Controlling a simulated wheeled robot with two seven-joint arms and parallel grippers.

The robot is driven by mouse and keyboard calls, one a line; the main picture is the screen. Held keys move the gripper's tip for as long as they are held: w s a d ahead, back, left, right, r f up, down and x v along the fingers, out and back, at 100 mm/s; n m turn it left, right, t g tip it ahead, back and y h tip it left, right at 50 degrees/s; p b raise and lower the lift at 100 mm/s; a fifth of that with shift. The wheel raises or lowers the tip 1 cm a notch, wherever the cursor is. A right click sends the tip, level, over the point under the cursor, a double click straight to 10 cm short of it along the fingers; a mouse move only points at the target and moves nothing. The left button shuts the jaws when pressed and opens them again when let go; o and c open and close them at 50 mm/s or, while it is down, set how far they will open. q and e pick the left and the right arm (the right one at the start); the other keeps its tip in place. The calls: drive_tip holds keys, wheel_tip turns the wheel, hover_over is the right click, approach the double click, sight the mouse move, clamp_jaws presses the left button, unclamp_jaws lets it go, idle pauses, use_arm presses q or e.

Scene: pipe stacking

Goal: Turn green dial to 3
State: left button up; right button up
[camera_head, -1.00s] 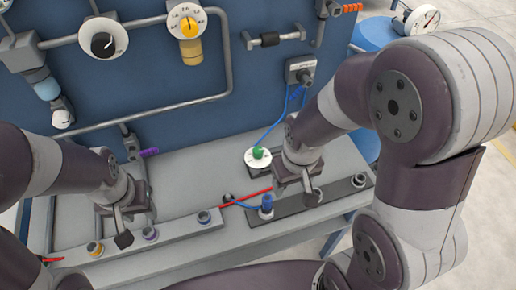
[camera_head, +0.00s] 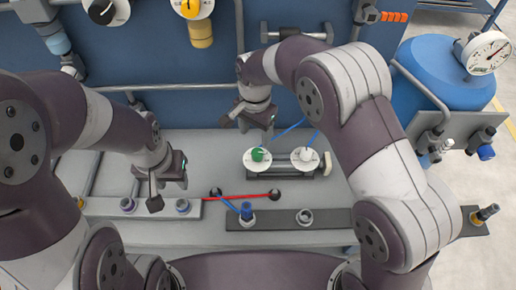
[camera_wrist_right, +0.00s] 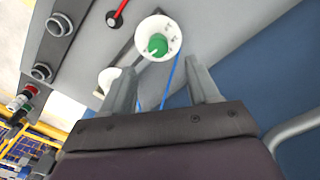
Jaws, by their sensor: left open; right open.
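The green dial (camera_head: 258,156) is a green knob on a white round plate, on the grey bench in the head view. It also shows in the right wrist view (camera_wrist_right: 157,45), beyond my fingertips. Its markings are too small to read. My right gripper (camera_head: 248,124) is open and empty, above and just behind the green dial, apart from it. In the right wrist view its two fingers (camera_wrist_right: 163,74) are spread, with the dial ahead between their lines. My left gripper (camera_head: 168,194) is open and empty over the bench, left of the dial.
A white-knobbed dial (camera_head: 306,158) sits right beside the green one. A blue cable runs near them. A red rod (camera_head: 245,196) and a dark strip (camera_head: 345,220) with fittings lie in front. The blue panel (camera_head: 190,115) with pipes rises behind; a blue tank (camera_head: 440,75) stands right.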

sight(258, 151)
drive_tip(key=f, duration=0.6)
drive_tip(key=f+p, duration=0.1)
drive_tip(key=f, duration=0.2)
drive_tip(key=shift+w+d, duration=0.1)
drive_tip(key=shift+d, duration=0.15)
drive_tip(key=shift+d+f, duration=0.1)
drive_tip(key=shift+f, duration=0.05)
drive_tip(key=c, duration=1)
